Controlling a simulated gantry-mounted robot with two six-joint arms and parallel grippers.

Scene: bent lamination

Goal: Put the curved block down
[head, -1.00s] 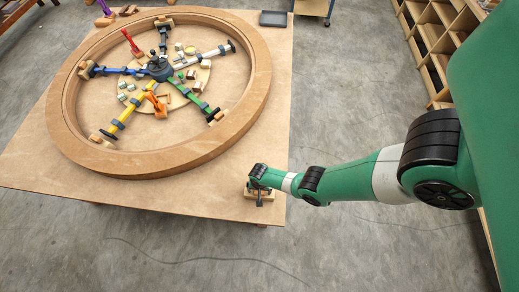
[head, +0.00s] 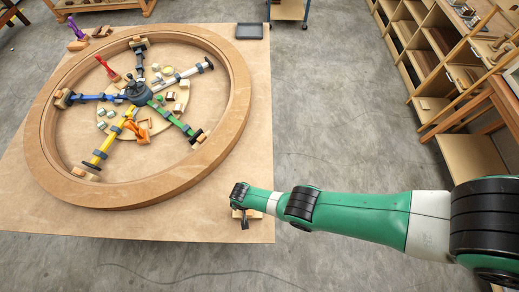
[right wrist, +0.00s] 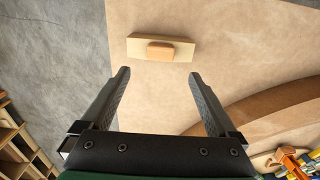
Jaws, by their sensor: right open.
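A pale wooden block (right wrist: 142,47) with a smaller orange-brown block (right wrist: 159,51) at its middle lies on the board in the right wrist view. I cannot tell from here how curved either piece is. In the head view the wooden block (head: 236,213) is at the board's near right corner, partly hidden by my right gripper (head: 245,224). In the right wrist view my right gripper (right wrist: 159,74) is open and empty. Its fingertips are apart from the block, which sits just beyond them. My left gripper is not in view.
A large wooden ring (head: 215,168) lies on the board (head: 110,222), with colored spokes, clamps and small blocks inside it. A dark tray (head: 249,31) is at the far right corner. Shelves (head: 430,62) stand on the right. The board between ring and block is clear.

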